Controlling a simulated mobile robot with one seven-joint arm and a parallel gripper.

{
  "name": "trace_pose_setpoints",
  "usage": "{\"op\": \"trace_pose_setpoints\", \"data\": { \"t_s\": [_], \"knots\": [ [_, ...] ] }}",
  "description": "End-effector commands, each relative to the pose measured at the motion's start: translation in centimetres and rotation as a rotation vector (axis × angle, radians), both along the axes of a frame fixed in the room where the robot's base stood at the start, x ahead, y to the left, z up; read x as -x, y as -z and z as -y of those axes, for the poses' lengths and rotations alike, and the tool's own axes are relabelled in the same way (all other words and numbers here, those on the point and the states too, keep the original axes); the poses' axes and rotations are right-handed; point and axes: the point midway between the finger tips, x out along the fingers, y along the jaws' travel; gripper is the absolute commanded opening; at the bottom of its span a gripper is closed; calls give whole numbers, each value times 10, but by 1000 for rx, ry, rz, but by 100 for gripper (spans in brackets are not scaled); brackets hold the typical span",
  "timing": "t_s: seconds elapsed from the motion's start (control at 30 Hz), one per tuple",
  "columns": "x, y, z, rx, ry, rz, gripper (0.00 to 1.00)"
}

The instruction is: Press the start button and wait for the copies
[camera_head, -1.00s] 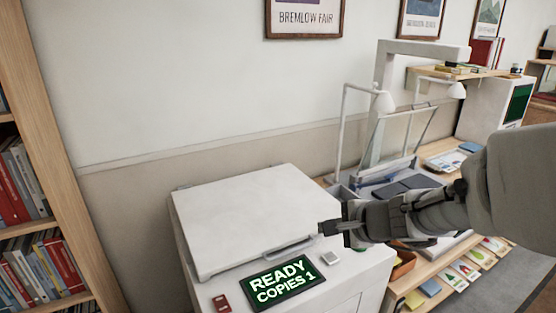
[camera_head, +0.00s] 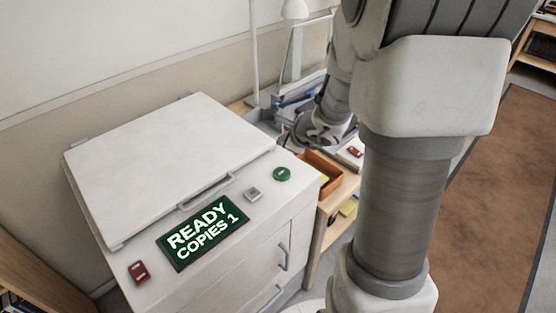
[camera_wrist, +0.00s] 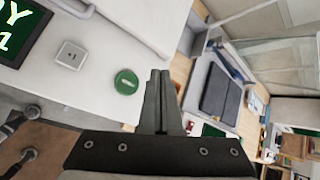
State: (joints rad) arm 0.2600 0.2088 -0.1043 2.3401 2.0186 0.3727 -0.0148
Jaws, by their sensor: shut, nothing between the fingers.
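The white copier has a closed lid (camera_head: 170,160) and a dark display (camera_head: 203,232) reading "READY COPIES 1". A round green button (camera_head: 282,174) sits at the right end of its front panel. It also shows in the wrist view (camera_wrist: 126,82), just left of my fingertips. A square grey button (camera_head: 252,194) lies left of it, and a red one (camera_head: 138,272) is at the far left. My gripper (camera_wrist: 160,76) is shut and empty, pointing past the copier's right edge. It appears apart from the green button. In the head view my arm partly hides the gripper.
Right of the copier is a wooden table with an orange tray (camera_head: 322,168) and a lamp (camera_head: 294,10). The wrist view shows dark flat pads (camera_wrist: 220,96) on a stand there. A brown rug (camera_head: 500,200) covers the floor at right.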

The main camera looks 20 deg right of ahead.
Motion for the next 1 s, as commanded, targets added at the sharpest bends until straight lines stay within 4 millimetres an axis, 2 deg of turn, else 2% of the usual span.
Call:
{"op": "trace_pose_setpoints", "data": {
  "t_s": [0.67,0.87,1.0],
  "knots": [
    [0,11,5,-14,33,-10,0],
    [0,29,5,-13,31,-11,0],
    [0,49,5,-14,32,-11,0]
  ]
}}
